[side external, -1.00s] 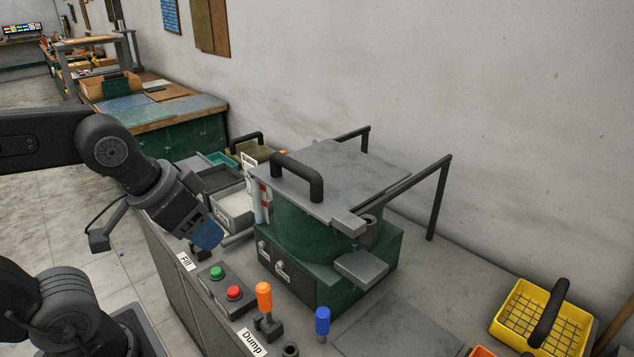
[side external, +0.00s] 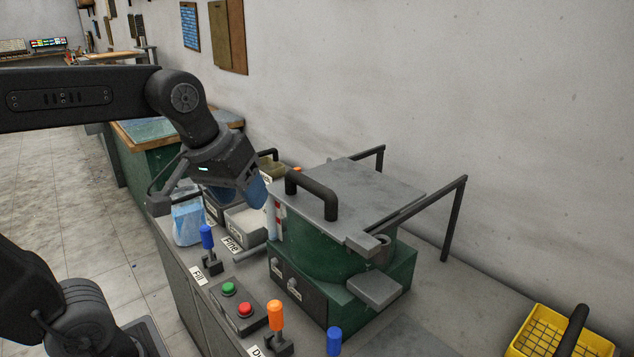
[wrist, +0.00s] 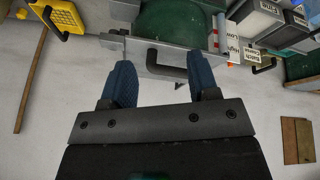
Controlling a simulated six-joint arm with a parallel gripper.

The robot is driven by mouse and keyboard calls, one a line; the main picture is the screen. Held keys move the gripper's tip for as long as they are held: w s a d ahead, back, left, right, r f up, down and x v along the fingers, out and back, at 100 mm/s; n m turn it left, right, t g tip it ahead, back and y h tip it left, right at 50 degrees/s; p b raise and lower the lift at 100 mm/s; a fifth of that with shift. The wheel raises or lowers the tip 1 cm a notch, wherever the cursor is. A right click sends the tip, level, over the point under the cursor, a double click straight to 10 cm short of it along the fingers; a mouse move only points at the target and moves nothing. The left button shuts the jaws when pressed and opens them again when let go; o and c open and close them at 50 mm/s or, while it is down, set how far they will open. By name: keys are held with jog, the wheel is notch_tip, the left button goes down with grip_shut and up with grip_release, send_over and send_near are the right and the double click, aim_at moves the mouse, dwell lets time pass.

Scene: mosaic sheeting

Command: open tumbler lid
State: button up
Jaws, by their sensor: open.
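The tumbler is a green drum (side external: 312,233) under a flat grey lid (side external: 372,192), which lies shut across its top. A black U-shaped handle (side external: 318,190) stands on the lid's near-left edge. My gripper (side external: 258,192) is left of the handle at about its height in the side view, apart from it. In the wrist view, my gripper (wrist: 160,73) has its two blue fingers spread and empty. The handle (wrist: 165,74) appears beyond and between the fingertips, with the lid edge behind it. Contact does not show.
Green button (side external: 228,289), red button (side external: 246,309) and levers with orange (side external: 275,315) and blue (side external: 207,237) grips line the bench front. Grey bins (side external: 245,222) stand left of the tumbler. A dark rail (side external: 455,220) stands at right. A yellow basket (side external: 525,335) sits at lower right.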

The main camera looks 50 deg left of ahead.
jog(key=w+a+r+n+g, duration=0.1)
jog(key=w+a+r+n, duration=0.1)
jog(key=w+n, duration=0.25)
jog(key=w+a+r+n+g, duration=0.1)
jog(key=w+a+r+n, duration=0.2)
jog(key=w, duration=0.3)
jog(key=n, duration=0.6)
send_near(307, 179)
jog(key=shift+g, duration=0.3)
jog(key=f, duration=0.3)
jog(key=w+f, duration=0.1)
jog(key=f, duration=0.2)
jog(key=w+f, duration=0.1)
jog(key=f, duration=0.3)
jog(key=shift+w+a, duration=0.1)
jog(key=shift+w, duration=0.15)
jog(key=shift+r, duration=0.1)
jog(key=shift+c, duration=0.3)
grip_shut()
